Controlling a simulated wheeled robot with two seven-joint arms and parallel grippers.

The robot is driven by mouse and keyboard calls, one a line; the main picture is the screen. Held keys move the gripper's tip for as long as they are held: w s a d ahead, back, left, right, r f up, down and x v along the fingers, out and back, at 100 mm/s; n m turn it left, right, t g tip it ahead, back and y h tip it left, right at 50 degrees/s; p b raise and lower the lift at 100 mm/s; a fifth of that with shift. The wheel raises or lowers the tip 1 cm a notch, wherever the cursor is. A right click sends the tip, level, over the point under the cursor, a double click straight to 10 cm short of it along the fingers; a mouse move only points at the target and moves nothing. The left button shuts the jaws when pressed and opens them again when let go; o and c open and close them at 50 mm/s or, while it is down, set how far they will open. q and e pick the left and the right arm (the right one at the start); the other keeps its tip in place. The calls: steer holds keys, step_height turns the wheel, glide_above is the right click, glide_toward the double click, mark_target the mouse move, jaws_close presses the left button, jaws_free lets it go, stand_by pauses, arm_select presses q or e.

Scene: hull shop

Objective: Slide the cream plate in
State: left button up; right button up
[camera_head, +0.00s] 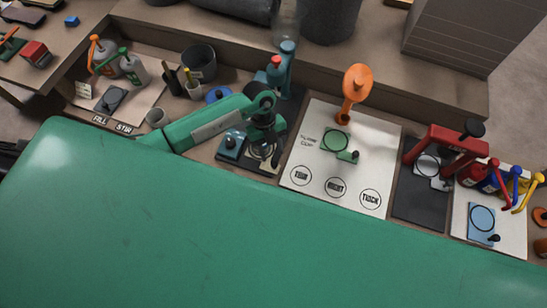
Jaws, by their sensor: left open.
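My left arm reaches in from the left, and its dark gripper (264,140) is open over a small dark station. Part of a pale round thing (262,151) shows just below the gripper; the gripper hides much of it, and I cannot tell whether it is the cream plate. Whether the fingers touch it is also unclear. A teal upright with a red knob (276,63) stands just behind the gripper. A blue block with a knob (231,145) sits left of it. My right gripper is not in view.
A red press (446,141) stands to the right, near a blue plate (481,220). Bottles (134,70) and a grey pot (199,62) stand at left.

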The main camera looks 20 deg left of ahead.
mark_target(274, 163)
arm_select(q)
steer(key=x, duration=0.3)
steer(key=shift+s+d+f, duration=0.1)
steer(key=shift+f, duration=0.2)
steer(key=shift+s+d+f, duration=0.1)
steer(key=shift+f, duration=0.25)
steer(key=shift+c, duration=0.2)
